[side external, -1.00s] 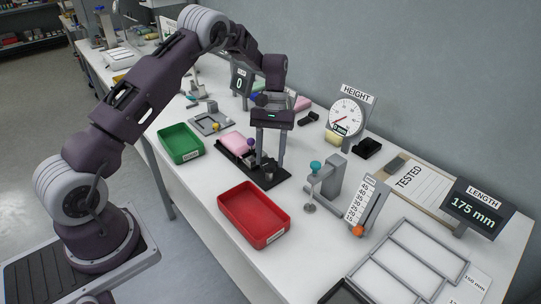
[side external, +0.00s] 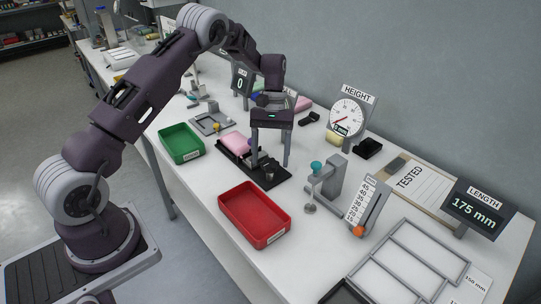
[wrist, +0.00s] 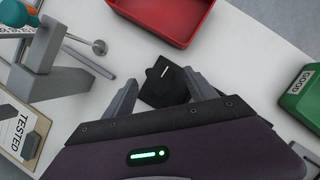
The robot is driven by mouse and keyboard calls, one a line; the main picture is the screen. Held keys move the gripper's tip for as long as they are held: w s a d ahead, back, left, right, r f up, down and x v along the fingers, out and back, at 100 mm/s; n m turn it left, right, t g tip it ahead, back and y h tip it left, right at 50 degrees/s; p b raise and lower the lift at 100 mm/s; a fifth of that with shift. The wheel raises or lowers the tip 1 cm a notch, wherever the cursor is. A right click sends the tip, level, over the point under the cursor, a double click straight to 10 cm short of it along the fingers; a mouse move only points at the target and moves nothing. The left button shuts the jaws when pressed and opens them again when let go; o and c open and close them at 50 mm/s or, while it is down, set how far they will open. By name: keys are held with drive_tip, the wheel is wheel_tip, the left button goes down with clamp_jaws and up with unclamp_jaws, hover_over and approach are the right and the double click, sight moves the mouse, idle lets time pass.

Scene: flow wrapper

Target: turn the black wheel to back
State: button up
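A black flow wrapper base (side external: 283,171) lies on the white table, with a pink block (side external: 235,143) at its far left end. In the wrist view a black knob-like part with a short white mark (wrist: 160,75), which looks like the black wheel, sits just beyond my fingers. In the side view the wheel is small and hard to pick out among the black parts. My gripper (side external: 270,163) is above the base, fingers pointing down. In the wrist view my gripper (wrist: 163,84) is open, with its fingers apart and nothing clearly held. Whether a finger touches the wheel cannot be told.
A red tray (side external: 233,196) stands in front of the base and a green tray (side external: 180,162) to its left. A grey stand with a teal knob (side external: 316,166) is close on the right. A height gauge (side external: 347,116) stands behind. Bare table lies between them.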

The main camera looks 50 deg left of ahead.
drive_tip(key=v, duration=0.7)
drive_tip(key=shift+r, duration=0.15)
wheel_tip(320, 180, up, 11)
drive_tip(key=m+t+y, duration=0.1)
drive_tip(key=m+t, duration=0.1)
hover_over(269, 169)
drive_tip(key=s+d+r+m+t, duration=0.2)
drive_tip(key=s+d+r+t, duration=0.15)
drive_tip(key=s+r, duration=0.45)
drive_tip(key=s+d+f+m+t+y, duration=0.1)
drive_tip(key=s+d+m, duration=0.1)
drive_tip(key=s, duration=0.7)
drive_tip(key=s+d+f+m+t+y, duration=0.1)
drive_tip(key=s+d+m+t, duration=0.1)
drive_tip(key=s, duration=0.7)
drive_tip(key=shift+d+f+m, duration=0.15)
drive_tip(key=shift+f+m, duration=0.15)
